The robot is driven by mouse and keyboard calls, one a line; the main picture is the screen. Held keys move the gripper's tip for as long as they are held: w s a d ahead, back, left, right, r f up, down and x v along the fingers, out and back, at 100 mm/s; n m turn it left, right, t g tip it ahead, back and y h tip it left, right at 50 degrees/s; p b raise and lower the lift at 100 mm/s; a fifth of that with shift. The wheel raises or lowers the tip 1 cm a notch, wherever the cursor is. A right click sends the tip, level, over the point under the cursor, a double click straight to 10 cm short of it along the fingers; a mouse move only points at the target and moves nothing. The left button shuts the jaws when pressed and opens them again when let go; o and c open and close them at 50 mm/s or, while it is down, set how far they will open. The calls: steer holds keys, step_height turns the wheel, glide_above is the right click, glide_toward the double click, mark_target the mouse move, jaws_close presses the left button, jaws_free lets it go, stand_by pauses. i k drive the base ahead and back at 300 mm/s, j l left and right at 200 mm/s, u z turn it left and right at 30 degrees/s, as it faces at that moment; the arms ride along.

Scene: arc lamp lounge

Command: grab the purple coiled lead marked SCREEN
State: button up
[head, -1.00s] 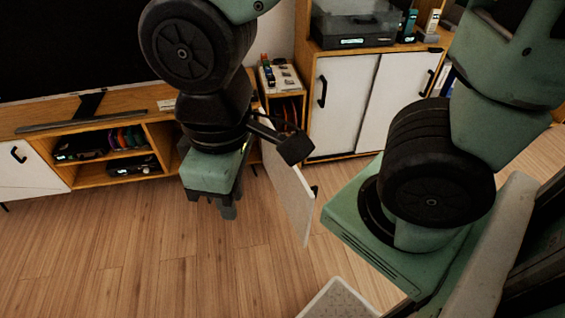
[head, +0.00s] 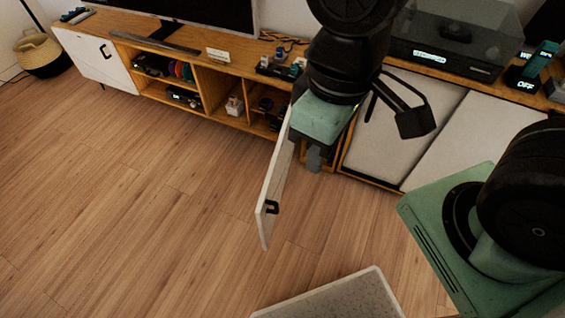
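Several coloured coiled leads (head: 181,70) sit in an upper open shelf of the long wooden console, left of centre in the head view. A purplish coil seems to be among them, but no SCREEN marking can be read. My gripper (head: 314,158) points down at upper right of centre, just right of the open white cabinet door (head: 274,190). It is well to the right of the coloured coils. Its fingers are small and dark in shadow, so I cannot tell whether they are open or shut. No lead is visible in it.
A television (head: 215,12) stands on the console. White sliding doors (head: 400,140) are at right. The wooden floor (head: 130,200) at left is clear.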

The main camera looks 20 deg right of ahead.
mark_target(264, 108)
steer(key=i+j+z, duration=0.25)
steer(key=j, duration=0.25)
steer(key=i+j+z, duration=0.1)
steer(key=j+z, duration=0.15)
steer(key=j, duration=0.3)
steer(key=i+j+z, duration=0.1)
steer(key=j+z, duration=0.15)
steer(key=j, duration=0.3)
steer(key=j+z, duration=0.2)
steer(key=j, duration=0.4)
steer(key=i, duration=0.05)
